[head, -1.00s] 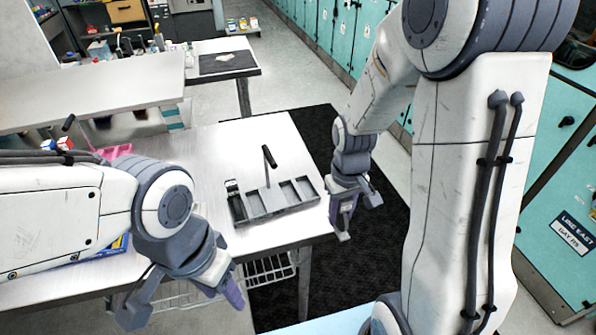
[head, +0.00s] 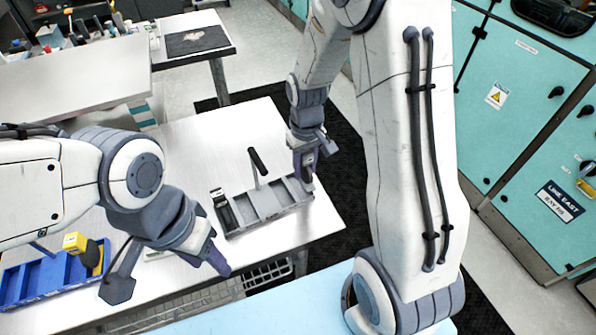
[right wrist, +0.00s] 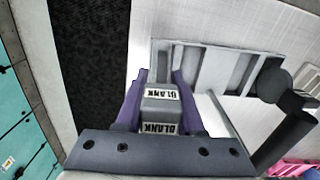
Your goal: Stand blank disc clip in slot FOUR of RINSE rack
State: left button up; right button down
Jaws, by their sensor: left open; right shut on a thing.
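My right gripper (head: 307,170) is shut on a grey clip (right wrist: 160,103) whose white labels read BLANK in the right wrist view. In the head view the gripper is at the right end of a grey slotted rack (head: 268,224), and its fingers mostly hide the clip. I cannot tell whether the clip touches the rack. The rack also shows in the right wrist view (right wrist: 206,66), just beyond the clip. I cannot read any name or slot numbers on it. My left gripper (head: 168,283) is open and empty, left of the rack and near the table's front edge.
A black-topped handle (head: 257,162) rises from the rack, and a dark piece (head: 223,208) stands at its left end. A blue tray (head: 50,277) with a yellow-topped item (head: 75,243) is at the lower left. The metal table (head: 200,140) is clear behind the rack.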

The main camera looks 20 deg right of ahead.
jog(key=shift+w+a+f, duration=0.2)
jog(key=shift+w+f, duration=0.2)
jog(key=shift+w, duration=0.2)
jog(key=shift+w+a+f, duration=0.15)
jog(key=shift+w+f, duration=0.2)
jog(key=shift+w, duration=0.2)
notch_tip(320, 180, down, 3)
jog(key=shift+f+p, duration=0.15)
jog(key=shift+p, duration=0.65)
jog(key=shift+f, duration=0.35)
jog(key=shift+f, duration=0.1)
jog(key=c, duration=0.5)
grip_release()
